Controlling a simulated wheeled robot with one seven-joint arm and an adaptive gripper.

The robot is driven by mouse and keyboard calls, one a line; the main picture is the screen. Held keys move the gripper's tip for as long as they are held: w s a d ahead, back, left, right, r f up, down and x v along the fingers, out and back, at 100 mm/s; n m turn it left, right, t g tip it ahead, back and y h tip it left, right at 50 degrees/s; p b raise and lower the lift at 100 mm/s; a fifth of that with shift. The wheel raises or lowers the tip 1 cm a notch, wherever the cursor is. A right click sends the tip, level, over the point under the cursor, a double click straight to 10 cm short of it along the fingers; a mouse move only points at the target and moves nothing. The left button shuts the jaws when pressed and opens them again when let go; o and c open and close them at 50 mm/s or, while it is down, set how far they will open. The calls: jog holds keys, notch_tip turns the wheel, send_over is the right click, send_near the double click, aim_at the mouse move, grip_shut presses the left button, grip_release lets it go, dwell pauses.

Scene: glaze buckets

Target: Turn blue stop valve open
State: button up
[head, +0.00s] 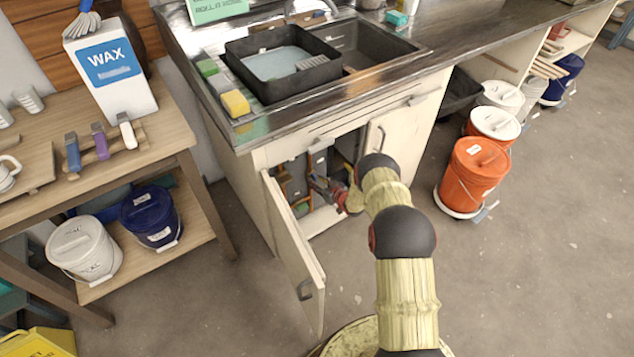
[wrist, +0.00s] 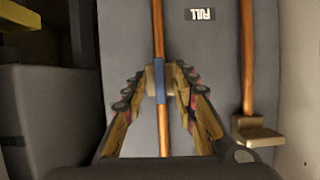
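The blue stop valve (wrist: 159,80) shows in the wrist view as a narrow blue part in line with an upright copper pipe (wrist: 158,25), with a tan piece behind it. My gripper (wrist: 160,72) is open, with one finger on each side of the blue part. Gaps show between it and both fingers, and I see no contact. In the head view my gripper (head: 328,190) reaches into the open sink cabinet (head: 262,158). The valve cannot be made out there.
The cabinet's left door (head: 296,255) stands open beside my arm. A second copper pipe (wrist: 247,60) with a tan fitting (wrist: 257,132) is to the right. A dark box-like shape (wrist: 50,105) is at the left. An orange bucket (head: 474,175) stands on the floor right of the cabinet.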

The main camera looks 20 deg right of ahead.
jog(key=v, duration=1.2)
